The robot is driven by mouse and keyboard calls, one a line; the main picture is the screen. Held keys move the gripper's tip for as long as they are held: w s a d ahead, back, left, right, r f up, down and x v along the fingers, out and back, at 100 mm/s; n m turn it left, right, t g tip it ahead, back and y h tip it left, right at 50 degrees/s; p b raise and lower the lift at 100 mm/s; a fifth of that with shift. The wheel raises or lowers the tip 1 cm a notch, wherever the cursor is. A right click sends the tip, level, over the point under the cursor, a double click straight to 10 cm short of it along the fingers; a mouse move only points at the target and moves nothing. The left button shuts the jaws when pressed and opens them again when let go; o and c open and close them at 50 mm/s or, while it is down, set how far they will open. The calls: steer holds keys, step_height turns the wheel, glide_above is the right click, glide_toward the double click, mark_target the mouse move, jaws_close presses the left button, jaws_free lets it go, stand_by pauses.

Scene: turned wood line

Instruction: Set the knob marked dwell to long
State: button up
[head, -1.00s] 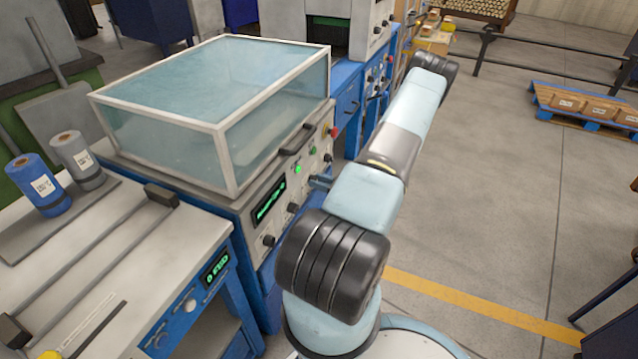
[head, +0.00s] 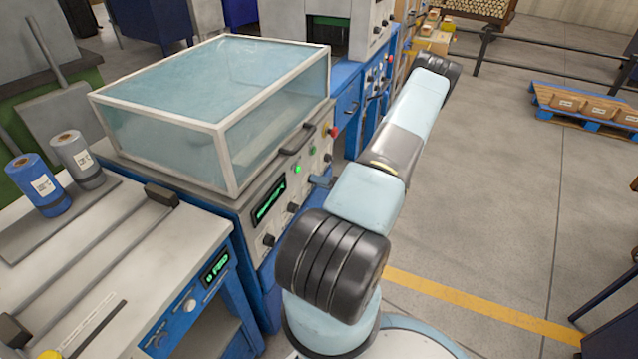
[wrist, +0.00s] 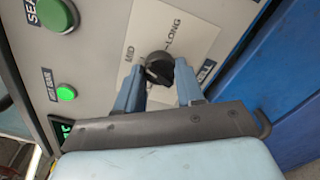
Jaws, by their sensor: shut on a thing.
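The black dwell knob (wrist: 157,67) sits on a pale label plate in the wrist view. MID is printed to its left and LONG above it to the right. A label at lower right is partly hidden by a finger, with only its last letters showing. My gripper (wrist: 160,76) has its two blue fingers on either side of the knob, shut on it. I cannot clearly tell which mark the knob points to. In the head view my gripper is at the front panel of the hooded machine (head: 222,127), mostly hidden by my arm.
A bench with blue and grey rolls (head: 44,185) stands at left. Open floor (head: 490,200) lies right of my arm.

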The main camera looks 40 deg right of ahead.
steer(key=shift+s+f+m, duration=0.1)
steer(key=shift+f+m, duration=0.05)
steer(key=shift+m, duration=3.3)
steer(key=shift+f+m, duration=0.1)
steer(key=shift+m, duration=3.35)
steer(key=o, duration=1)
steer(key=shift+r, duration=0.1)
steer(key=shift+o, duration=0.2)
steer(key=v, duration=1.3)
steer(key=shift+s, duration=0.3)
steer(key=shift+d, duration=0.1)
